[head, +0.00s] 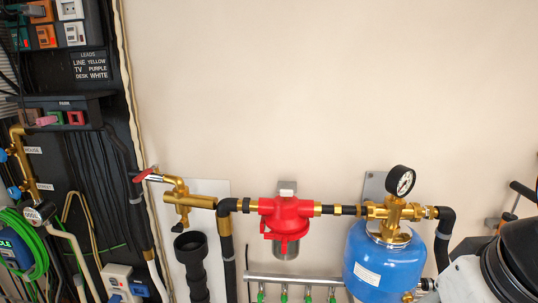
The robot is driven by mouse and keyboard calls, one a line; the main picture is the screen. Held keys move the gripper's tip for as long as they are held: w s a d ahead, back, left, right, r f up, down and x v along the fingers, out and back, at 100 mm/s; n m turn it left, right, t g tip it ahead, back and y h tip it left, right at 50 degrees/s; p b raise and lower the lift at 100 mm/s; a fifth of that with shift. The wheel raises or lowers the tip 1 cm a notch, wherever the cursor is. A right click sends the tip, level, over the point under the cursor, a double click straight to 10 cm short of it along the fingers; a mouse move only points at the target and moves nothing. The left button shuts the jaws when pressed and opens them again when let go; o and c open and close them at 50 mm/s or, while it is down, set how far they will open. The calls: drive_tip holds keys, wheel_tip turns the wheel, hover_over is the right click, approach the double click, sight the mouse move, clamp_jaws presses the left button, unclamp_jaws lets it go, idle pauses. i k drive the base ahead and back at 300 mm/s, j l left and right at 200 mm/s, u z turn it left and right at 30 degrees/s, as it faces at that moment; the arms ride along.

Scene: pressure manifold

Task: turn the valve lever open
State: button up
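A red valve lever (146,174) sits at the left end of a brass tap (182,199) in the head view. The lever slants slightly, its left end lower than the end at the tap. The brass tap joins a brass pipe that runs right into black pipework. No gripper fingers can be made out. White and black rounded parts at the lower right edge (512,262) look like my arm, far to the right of the lever and apart from it.
A red filter housing (286,217), a pressure gauge (400,181) and a blue tank (382,264) stand right of the tap. Green-handled small valves (284,297) line a steel manifold (292,280) below. A dark cable panel (88,165) fills the left. The wall above is bare.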

sight(140, 177)
drive_tip(key=i+j, duration=0.85)
drive_tip(key=i, duration=0.05)
